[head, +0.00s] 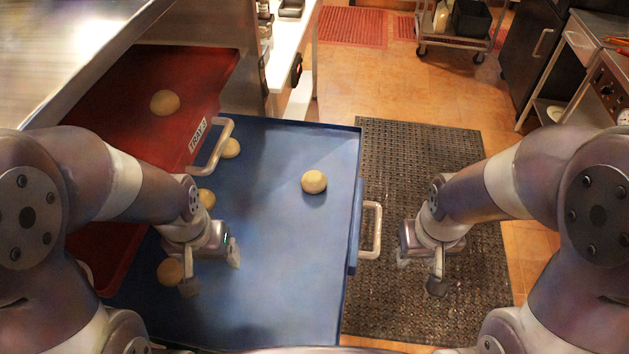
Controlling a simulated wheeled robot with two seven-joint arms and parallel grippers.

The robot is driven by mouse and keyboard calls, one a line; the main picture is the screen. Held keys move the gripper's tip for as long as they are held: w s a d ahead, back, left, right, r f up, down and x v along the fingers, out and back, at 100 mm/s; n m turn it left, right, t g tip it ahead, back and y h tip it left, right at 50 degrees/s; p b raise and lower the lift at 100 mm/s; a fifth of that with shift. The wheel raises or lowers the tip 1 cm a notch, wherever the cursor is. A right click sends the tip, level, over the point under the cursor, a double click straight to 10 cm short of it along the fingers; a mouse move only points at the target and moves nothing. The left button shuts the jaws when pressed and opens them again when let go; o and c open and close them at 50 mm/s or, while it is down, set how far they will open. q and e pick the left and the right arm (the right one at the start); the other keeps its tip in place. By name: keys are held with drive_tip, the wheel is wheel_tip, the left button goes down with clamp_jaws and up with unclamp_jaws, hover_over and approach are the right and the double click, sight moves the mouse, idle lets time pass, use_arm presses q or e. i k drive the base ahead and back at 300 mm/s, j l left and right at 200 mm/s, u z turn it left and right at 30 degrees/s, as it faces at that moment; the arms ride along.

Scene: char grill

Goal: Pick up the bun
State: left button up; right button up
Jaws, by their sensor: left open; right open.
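Several round tan buns lie on the blue tray (290,290). One bun (314,182) sits alone near the tray's right side. Another bun (231,148) is by the red tray's handle, and a third bun (207,199) is partly hidden by my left arm. A further bun (170,271) is just left of my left gripper (212,273), which is open, pointing down over the blue tray; I cannot tell if they touch. One bun (165,103) is on the red tray (120,80). My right gripper (420,275) is open and empty over the dark mat, right of the blue tray.
The red tray has a metal handle (213,148) reaching over the blue tray's edge. The blue tray's own handle (373,230) sticks out at right. A steel counter (65,45) overhangs the upper left. The dark mat (420,150) is clear.

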sight(313, 182)
drive_tip(key=k+u, duration=0.2)
drive_tip(key=u, duration=0.2)
drive_tip(key=k+j+u, duration=0.1)
drive_tip(key=k+u, duration=0.15)
drive_tip(key=u, duration=0.2)
drive_tip(key=k+j+u, duration=0.15)
drive_tip(key=u, duration=0.25)
drive_tip(key=i+l+u, duration=0.25)
drive_tip(key=l+u, duration=0.25)
drive_tip(key=l, duration=0.95)
drive_tip(key=l+u, duration=0.5)
drive_tip(key=l, duration=2.7)
